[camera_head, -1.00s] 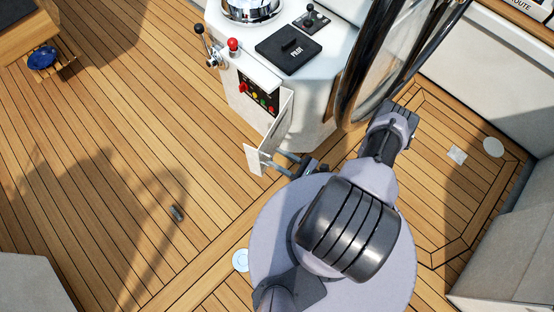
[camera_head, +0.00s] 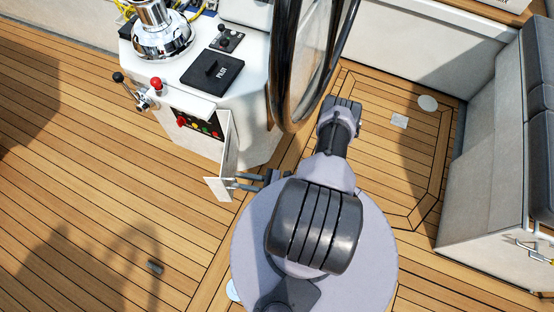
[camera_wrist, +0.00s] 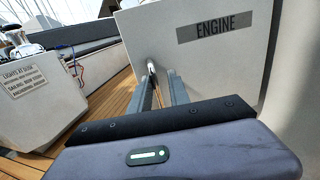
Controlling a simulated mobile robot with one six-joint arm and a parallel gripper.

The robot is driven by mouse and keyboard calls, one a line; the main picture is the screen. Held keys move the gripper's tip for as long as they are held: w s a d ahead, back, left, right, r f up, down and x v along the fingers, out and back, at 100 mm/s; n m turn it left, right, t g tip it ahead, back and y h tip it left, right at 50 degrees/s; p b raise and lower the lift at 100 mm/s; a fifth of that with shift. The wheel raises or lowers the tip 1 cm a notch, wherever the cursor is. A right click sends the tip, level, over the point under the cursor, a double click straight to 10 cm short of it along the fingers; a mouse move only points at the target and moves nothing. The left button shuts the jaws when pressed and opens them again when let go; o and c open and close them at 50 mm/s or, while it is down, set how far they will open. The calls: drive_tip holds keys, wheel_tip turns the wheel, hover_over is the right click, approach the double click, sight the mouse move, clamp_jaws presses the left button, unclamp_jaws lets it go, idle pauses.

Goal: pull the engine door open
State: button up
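The engine door (camera_head: 229,142) is a white panel standing open from the side of the white console, seen nearly edge-on in the head view. In the wrist view its face (camera_wrist: 225,75) fills the upper right and carries the grey "ENGINE" label (camera_wrist: 217,27). A slim metal handle (camera_wrist: 152,72) is near the door's left edge. My gripper (camera_head: 238,183) is at the door, and its two fingers (camera_wrist: 162,86) are apart with the handle between them, nearer the left finger. A gap shows on the right side, and contact with the handle is hard to tell.
The white console (camera_head: 245,105) has a throttle lever (camera_head: 131,92) and switches (camera_head: 196,124) in the opening. The steering wheel (camera_head: 277,75) rises close beside my arm. Open teak deck (camera_head: 90,190) lies left; a seat (camera_head: 500,150) stands right.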

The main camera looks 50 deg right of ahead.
drive_tip(key=p+v, duration=0.1)
drive_tip(key=v, duration=1.4)
drive_tip(key=shift+s+p, duration=0.3)
drive_tip(key=shift+s, duration=0.05)
drive_tip(key=shift+d, duration=0.1)
